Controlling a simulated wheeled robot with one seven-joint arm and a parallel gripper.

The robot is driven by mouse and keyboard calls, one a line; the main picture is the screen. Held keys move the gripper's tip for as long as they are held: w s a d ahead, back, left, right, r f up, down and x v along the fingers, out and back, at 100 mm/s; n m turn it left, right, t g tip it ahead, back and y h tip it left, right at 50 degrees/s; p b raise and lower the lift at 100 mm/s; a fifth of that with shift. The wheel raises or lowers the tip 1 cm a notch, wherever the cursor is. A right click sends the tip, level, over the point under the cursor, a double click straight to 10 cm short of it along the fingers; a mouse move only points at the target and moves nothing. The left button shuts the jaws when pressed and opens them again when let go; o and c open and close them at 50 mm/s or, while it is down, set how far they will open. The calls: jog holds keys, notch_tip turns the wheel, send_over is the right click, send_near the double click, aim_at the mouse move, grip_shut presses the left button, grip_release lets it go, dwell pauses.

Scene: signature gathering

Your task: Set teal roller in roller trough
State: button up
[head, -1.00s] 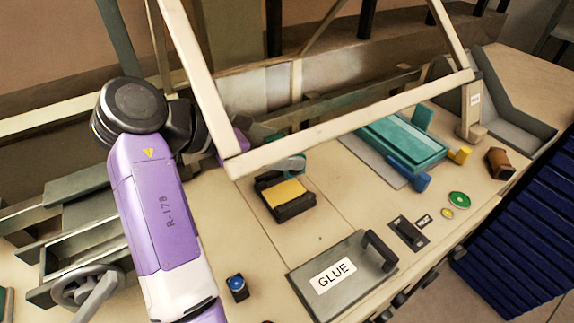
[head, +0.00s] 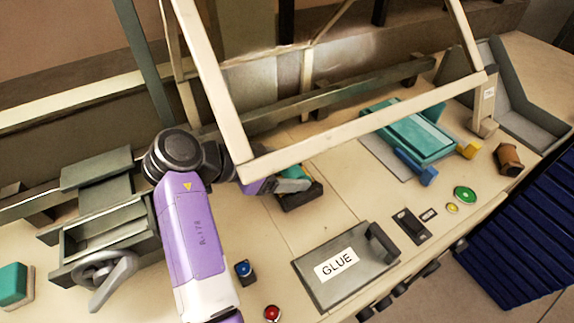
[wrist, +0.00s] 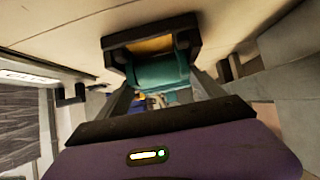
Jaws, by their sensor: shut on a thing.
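The teal roller (wrist: 162,74) is between the fingers of my gripper (wrist: 160,84) in the wrist view. It lies across the gripper, right at the edge of the roller trough (wrist: 150,29), a dark box with a yellow inside. In the head view my gripper (head: 292,184) is low over the trough (head: 302,201), shut on the roller (head: 290,171), of which only a small teal part shows. The grey fingers hide much of the trough's inside. I cannot tell whether the roller touches the trough.
A grey GLUE box (head: 315,252) stands in front. A teal tray (head: 410,133) with blue and yellow blocks is to the right. A press with a handwheel (head: 105,268) is at left.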

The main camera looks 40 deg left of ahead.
jog(key=o, duration=1.8)
jog(key=shift+r, duration=0.15)
jog(key=p+v, duration=0.1)
jog(key=v, duration=0.6)
jog(key=shift+s+a+p, duration=0.1)
jog(key=shift+s+p, duration=0.05)
jog(key=shift+p, duration=0.2)
